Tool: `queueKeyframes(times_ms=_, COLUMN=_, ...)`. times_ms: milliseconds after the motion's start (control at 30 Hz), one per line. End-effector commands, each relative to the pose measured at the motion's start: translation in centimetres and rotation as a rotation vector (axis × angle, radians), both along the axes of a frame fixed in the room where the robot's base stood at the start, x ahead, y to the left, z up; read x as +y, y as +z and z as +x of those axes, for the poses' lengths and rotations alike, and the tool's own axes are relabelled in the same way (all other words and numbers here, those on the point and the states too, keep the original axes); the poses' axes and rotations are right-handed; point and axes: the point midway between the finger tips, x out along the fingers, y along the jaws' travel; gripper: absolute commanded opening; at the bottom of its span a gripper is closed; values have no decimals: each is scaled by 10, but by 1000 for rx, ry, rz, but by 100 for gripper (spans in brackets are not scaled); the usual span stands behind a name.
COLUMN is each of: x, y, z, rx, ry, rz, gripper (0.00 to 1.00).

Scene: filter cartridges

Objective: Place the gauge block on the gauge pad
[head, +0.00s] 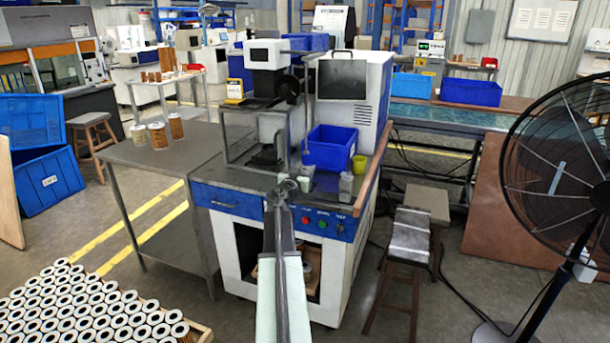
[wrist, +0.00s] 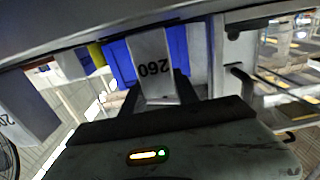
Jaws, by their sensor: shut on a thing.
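In the head view my gripper (head: 291,186) is at the front of the machine's grey worktop, and the arm hides part of that area. A second grey block (head: 346,186) stands on the worktop to the right. It also shows at the left edge of the wrist view (wrist: 22,112), with its marking partly cut off. I cannot make out the gauge pad in either view.
A blue bin (head: 331,148) and a yellow-green cup (head: 358,164) stand behind the blocks. A machine frame (head: 228,135) rises on the left of the worktop. A wooden rail (head: 372,172) edges its right side. Filter cartridges (head: 75,310) fill a tray at lower left.

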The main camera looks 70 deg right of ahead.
Motion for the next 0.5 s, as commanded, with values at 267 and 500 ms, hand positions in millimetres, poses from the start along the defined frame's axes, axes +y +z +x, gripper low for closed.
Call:
queueKeyframes(times_ms=267, x=-1, y=-2, z=-3, rx=0, ry=-3, rz=0, gripper=58)
queueKeyframes(times_ms=500, x=-1, y=-2, z=-3, rx=0, ry=-4, rz=0, gripper=58)
